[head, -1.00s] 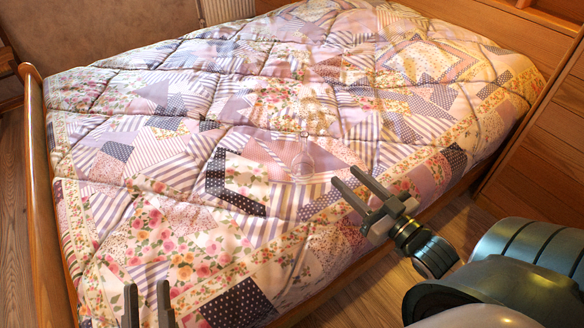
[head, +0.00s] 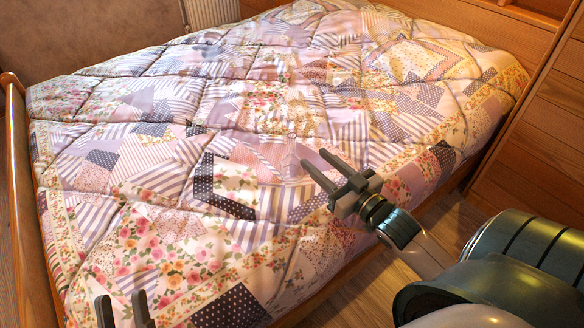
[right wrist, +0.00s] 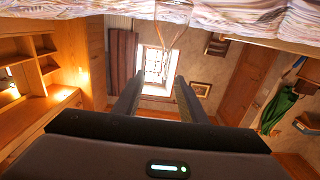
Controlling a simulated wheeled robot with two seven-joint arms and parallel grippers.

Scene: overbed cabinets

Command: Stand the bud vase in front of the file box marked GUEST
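The bud vase (head: 291,165) looks like clear glass and is faint against the quilt. It appears to stand on the bed near its right edge. In the right wrist view, a clear glass shape that looks like the vase (right wrist: 172,35) shows upside down, beyond the fingertips. My right gripper (head: 313,158) is open and empty, its fingers pointing at the vase from the right, close to it. My left gripper (head: 121,296) is open and empty at the bottom left, over the near part of the bed. The file box marked GUEST is not recognisable in either view.
The patchwork quilt (head: 150,215) is uneven and covers the bed. A wooden footboard (head: 22,200) runs along the left. Wooden panels (head: 540,130) stand at the right, with floor between. Wooden shelves (right wrist: 40,55) and a window (right wrist: 157,66) show in the right wrist view.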

